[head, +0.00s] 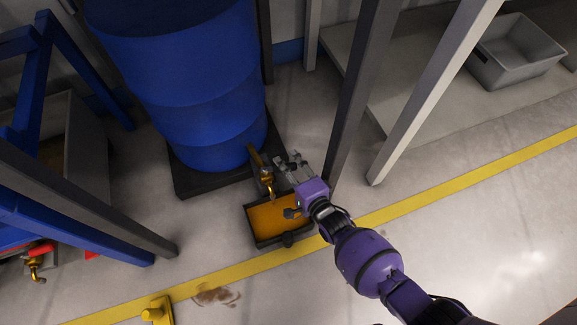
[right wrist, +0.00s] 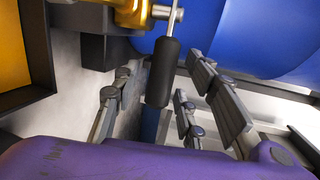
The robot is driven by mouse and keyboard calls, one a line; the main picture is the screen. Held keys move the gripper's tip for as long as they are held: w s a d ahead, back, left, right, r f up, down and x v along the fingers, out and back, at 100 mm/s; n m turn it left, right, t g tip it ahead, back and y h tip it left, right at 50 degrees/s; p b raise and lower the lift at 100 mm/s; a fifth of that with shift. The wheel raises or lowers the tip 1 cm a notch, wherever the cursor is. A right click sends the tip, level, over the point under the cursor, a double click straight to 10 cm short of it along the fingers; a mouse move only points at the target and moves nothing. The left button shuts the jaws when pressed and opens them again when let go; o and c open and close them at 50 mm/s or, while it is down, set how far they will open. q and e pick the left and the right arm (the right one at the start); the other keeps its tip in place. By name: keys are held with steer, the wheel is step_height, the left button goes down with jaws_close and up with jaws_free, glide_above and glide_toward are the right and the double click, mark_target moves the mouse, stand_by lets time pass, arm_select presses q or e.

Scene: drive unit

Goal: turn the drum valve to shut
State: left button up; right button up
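The blue drum (head: 200,90) stands upright on a dark base in the head view. The brass drum valve (head: 264,172) sticks out near its bottom; its brass body (right wrist: 133,12) also shows at the top of the right wrist view. A lever with a black grip (right wrist: 162,72) hangs from the valve there. My right gripper (head: 287,162) is beside the valve, on its right in the head view. Its fingers are open, and the black grip shows between them in the right wrist view, with no clear contact. My left gripper is not in view.
A dark tray with orange liquid (head: 270,217) lies on the floor below the valve. Grey posts (head: 352,90) rise close to the right of the drum. A blue frame (head: 75,225) stands at left. A grey bin (head: 515,52) sits at back right. The floor at right is clear.

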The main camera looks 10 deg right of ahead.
steer(key=shift+s, duration=0.1)
steer(key=v, duration=1.1)
steer(key=shift+s+d, duration=0.15)
steer(key=shift+s, duration=0.2)
steer(key=shift+r, duration=0.1)
